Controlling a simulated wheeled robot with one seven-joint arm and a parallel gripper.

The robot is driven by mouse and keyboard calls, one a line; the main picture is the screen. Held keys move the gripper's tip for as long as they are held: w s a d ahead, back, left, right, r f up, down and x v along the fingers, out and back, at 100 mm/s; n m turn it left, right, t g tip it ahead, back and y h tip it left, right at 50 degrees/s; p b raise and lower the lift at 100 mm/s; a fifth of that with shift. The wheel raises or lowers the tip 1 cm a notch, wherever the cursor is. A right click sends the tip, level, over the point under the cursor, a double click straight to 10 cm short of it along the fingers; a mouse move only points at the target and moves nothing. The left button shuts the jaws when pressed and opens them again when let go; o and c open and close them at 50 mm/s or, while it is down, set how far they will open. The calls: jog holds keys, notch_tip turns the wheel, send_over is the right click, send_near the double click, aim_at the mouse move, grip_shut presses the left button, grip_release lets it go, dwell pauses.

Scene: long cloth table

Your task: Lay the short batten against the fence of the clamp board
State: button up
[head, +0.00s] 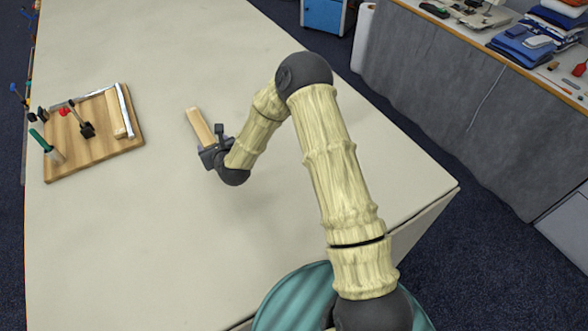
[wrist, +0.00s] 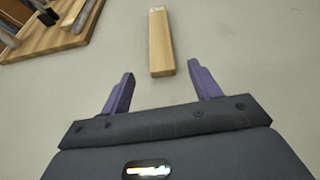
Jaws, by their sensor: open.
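A pale wooden batten (head: 199,127) lies flat on the cloth table, and in the wrist view (wrist: 160,40) it points away from my gripper. My gripper (head: 211,151) is open and empty. In the wrist view its two purple fingertips (wrist: 160,69) stand to either side of the batten's near end, apart from it. The clamp board (head: 82,151) lies to the left, with a metal fence (head: 125,110) along its right edge. Another pale wooden piece (head: 114,115) lies on the board beside the fence. A corner of the board (wrist: 35,42) shows in the wrist view.
The board carries black toggle clamps (head: 86,129) and a green-handled tool (head: 46,146) at its left side. The cloth table (head: 180,240) is clear between batten and board. A grey-draped bench (head: 440,90) with folded blue cloths stands at the right, across a gap.

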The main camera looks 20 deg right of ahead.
jog(key=shift+s+d+r+n, duration=0.2)
jog(key=shift+r+n, duration=0.2)
jog(key=shift+n, duration=0.4)
jog(key=s+d+r+n+g+h, duration=0.1)
jog(key=s+d+r+n+g, duration=0.2)
jog(key=s+d+n, duration=0.4)
jog(key=s+d+r+n+g+h, duration=0.1)
jog(key=s+d+r+n+g, duration=0.2)
jog(key=s+n, duration=0.9)
jog(key=s+d+r+n+g+h, duration=0.2)
jog(key=s+d+r+n+g, duration=0.2)
jog(key=s+d+n, duration=0.6)
notch_tip(320, 180, up, 2)
jog(key=shift+s+d+r+n, duration=0.15)
jog(key=shift+s+d+n, duration=0.05)
jog(key=shift+d+n, duration=0.6)
jog(key=shift+o, duration=0.5)
